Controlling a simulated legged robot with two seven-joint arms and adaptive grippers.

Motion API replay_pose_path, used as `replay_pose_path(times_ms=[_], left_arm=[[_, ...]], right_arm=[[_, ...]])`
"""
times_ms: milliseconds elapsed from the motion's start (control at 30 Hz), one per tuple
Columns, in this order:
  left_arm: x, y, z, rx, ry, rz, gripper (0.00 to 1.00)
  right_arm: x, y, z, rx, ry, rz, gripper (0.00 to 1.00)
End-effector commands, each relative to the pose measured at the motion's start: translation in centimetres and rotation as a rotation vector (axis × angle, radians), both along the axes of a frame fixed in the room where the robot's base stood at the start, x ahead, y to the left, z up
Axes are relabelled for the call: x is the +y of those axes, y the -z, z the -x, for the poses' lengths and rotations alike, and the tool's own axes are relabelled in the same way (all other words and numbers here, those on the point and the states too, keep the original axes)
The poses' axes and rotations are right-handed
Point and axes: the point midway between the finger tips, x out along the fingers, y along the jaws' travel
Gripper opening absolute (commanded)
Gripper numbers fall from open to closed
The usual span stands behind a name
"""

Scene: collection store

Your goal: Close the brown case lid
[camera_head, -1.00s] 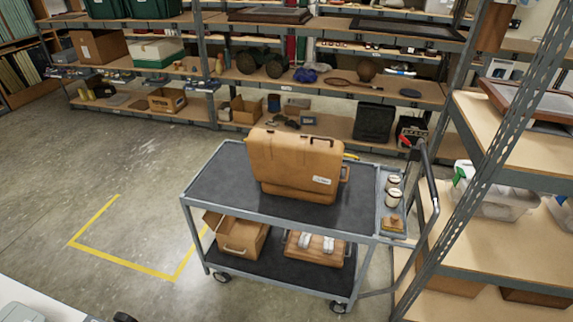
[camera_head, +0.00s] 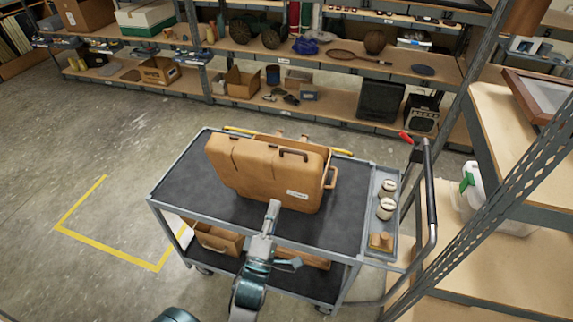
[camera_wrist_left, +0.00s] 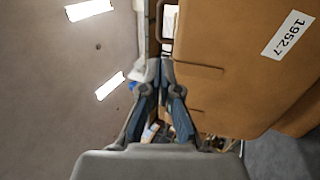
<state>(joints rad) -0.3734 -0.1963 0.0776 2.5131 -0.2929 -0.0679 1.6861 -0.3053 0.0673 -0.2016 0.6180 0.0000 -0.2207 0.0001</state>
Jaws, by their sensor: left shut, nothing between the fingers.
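The brown case (camera_head: 262,170) stands on the cart top with its lid raised. A broad brown panel with a white label faces me, and a handle shows at its upper edge. The rest of the case is partly hidden behind this panel. In the left wrist view the brown panel (camera_wrist_left: 235,60) fills the right side, with the label reading 1952.7. My left gripper (camera_head: 272,207) is shut and empty at the panel's lower front edge; its fingertips (camera_wrist_left: 160,68) show beside the panel. I cannot tell whether they touch it. My right gripper is not in view.
The grey cart (camera_head: 178,195) has a dark top with free room left of the case. A side tray (camera_head: 376,217) holds two jars. Open boxes sit on its lower shelf. A metal shelf unit (camera_head: 500,215) stands close at right; loaded shelves run along the back.

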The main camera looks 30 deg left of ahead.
Motion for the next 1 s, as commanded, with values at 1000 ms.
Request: replay_pose_path(times_ms=[1000], left_arm=[[2.7, -5.7, -11.2, 0.003, 0.0, -0.003, 0.0]], right_arm=[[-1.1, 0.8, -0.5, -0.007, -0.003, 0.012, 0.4]])
